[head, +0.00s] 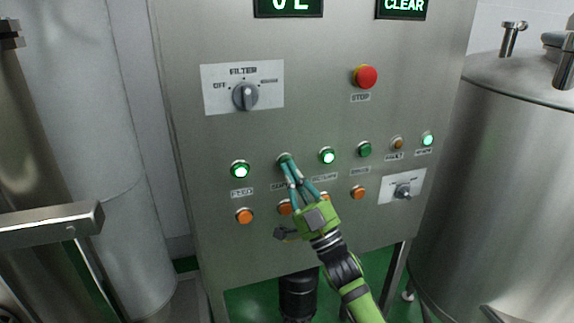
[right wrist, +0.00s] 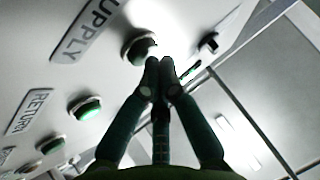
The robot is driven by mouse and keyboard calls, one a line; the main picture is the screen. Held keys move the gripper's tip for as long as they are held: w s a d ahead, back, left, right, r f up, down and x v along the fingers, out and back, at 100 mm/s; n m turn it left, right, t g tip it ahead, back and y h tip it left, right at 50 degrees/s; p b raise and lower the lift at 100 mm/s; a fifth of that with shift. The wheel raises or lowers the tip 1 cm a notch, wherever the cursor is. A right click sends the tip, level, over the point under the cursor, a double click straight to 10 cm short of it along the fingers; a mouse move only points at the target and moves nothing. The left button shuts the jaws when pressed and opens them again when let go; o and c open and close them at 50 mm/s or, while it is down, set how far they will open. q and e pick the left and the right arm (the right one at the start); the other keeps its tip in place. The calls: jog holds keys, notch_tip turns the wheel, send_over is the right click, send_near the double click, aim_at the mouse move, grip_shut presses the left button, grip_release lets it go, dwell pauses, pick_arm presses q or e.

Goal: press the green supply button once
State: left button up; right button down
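The supply button (head: 284,157) is in the upper button row of the steel control panel, second from the left, largely covered by my fingertips in the head view. In the right wrist view the supply button (right wrist: 137,44) is a dark round knob beside its SUPPLY label (right wrist: 85,28). My right gripper (head: 287,165) is shut and empty, its fingers pointing up at this button. In the right wrist view its fingertips (right wrist: 160,66) meet at the button's lower right edge. I cannot tell whether they touch it. My left gripper is not in view.
A lit green button (head: 240,170) is left of the supply button, and the lit return button (head: 327,156) is right of it. Orange buttons (head: 245,216) sit below. A red stop button (head: 365,77) and filter switch (head: 246,96) are above. A steel tank (head: 500,170) stands at right.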

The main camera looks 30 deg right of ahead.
jog(key=shift+w, duration=0.15)
dwell(0.4)
jog(key=shift+s+a+p, duration=0.15)
jog(key=shift+s+p, duration=0.15)
jog(key=shift+s, duration=0.55)
jog(key=shift+s+a+p, duration=0.2)
jog(key=shift+s+p, duration=0.05)
jog(key=shift+s, duration=0.55)
jog(key=shift+s+a+p, duration=0.2)
jog(key=shift+s+p, duration=0.05)
jog(key=shift+s, duration=0.55)
jog(key=shift+s+a+p, duration=0.2)
jog(key=shift+s+p, duration=0.05)
jog(key=shift+s, duration=0.55)
jog(key=shift+f, duration=0.1)
